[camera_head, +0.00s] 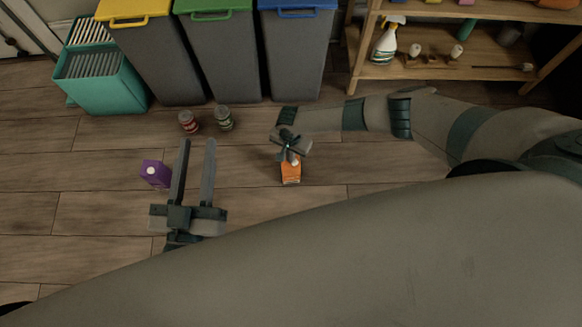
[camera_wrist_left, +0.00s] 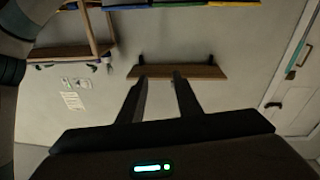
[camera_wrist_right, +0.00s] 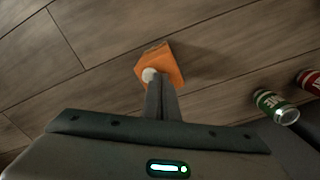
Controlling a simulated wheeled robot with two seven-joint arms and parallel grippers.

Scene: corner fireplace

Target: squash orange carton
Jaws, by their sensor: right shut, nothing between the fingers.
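The orange carton (camera_head: 291,172) is on the wooden floor near the middle of the head view, with a pale round cap on it. It also shows in the right wrist view (camera_wrist_right: 165,68). My right gripper (camera_head: 287,147) is above the carton, its fingers closed together and pointing down at it. In the right wrist view its fingertips (camera_wrist_right: 160,80) overlap the carton's lower edge beside the cap; I cannot tell whether they touch it. My left gripper (camera_head: 196,145) is open and empty, to the left of the carton; its fingers are apart in the left wrist view (camera_wrist_left: 160,78).
A purple carton (camera_head: 155,173) stands at the left. A red can (camera_head: 188,122) and a green can (camera_head: 223,118) are behind my left gripper. Yellow, green and blue lidded bins, a teal crate (camera_head: 103,82) and a wooden shelf (camera_head: 430,72) line the back.

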